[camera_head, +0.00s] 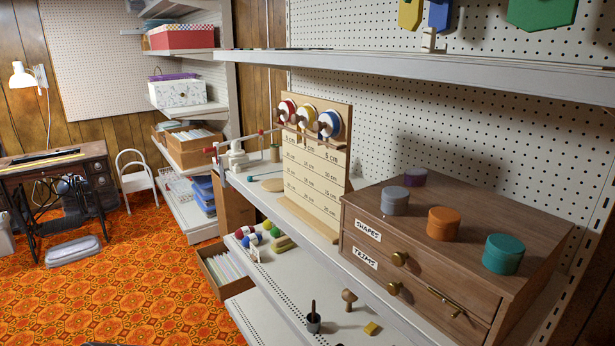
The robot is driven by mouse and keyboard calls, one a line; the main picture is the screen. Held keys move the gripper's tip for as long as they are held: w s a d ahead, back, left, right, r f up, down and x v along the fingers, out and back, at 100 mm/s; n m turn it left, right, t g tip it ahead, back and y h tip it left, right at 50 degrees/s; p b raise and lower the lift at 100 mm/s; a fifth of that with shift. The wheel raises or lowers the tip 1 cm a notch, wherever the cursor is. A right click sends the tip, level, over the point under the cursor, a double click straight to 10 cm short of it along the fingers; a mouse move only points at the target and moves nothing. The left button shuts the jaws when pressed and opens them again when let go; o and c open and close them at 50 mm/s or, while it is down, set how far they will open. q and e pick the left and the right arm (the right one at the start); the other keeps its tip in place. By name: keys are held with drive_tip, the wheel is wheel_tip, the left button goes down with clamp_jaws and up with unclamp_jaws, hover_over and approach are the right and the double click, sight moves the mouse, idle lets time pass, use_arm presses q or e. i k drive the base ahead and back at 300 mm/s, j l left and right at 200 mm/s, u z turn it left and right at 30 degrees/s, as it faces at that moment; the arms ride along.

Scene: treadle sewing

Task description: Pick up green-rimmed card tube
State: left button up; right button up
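A small upright brown tube (275,154) stands on the shelf at the middle, just left of the wooden measuring board. It may be the card tube, but it is too small for me to be sure of a green rim. No other tube with a clear green rim shows. Neither of my grippers is in view.
The board (315,185) carries several coloured reels. A wooden drawer box (365,262) with round tins, including a teal one (503,255), fills the right. A red-handled clamp-like device (237,158) stands left of the tube. A metal shelf (440,62) overhangs. The orange patterned floor is open at left.

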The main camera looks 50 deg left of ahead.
sight(275, 158)
drive_tip(key=i+j+u, duration=0.15)
drive_tip(key=u, duration=1.85)
drive_tip(key=z, duration=0.55)
drive_tip(key=j+z, duration=0.5)
drive_tip(key=z, duration=0.15)
drive_tip(key=j+z, duration=0.6)
drive_tip(key=j, duration=0.15)
drive_tip(key=k+j+z, duration=0.1)
drive_tip(key=j+z, duration=0.15)
drive_tip(key=k+j, duration=0.1)
drive_tip(key=j, duration=0.25)
drive_tip(key=k+j+z, duration=0.1)
drive_tip(key=j, duration=0.2)
drive_tip(key=k+j, duration=0.15)
drive_tip(key=j, duration=0.15)
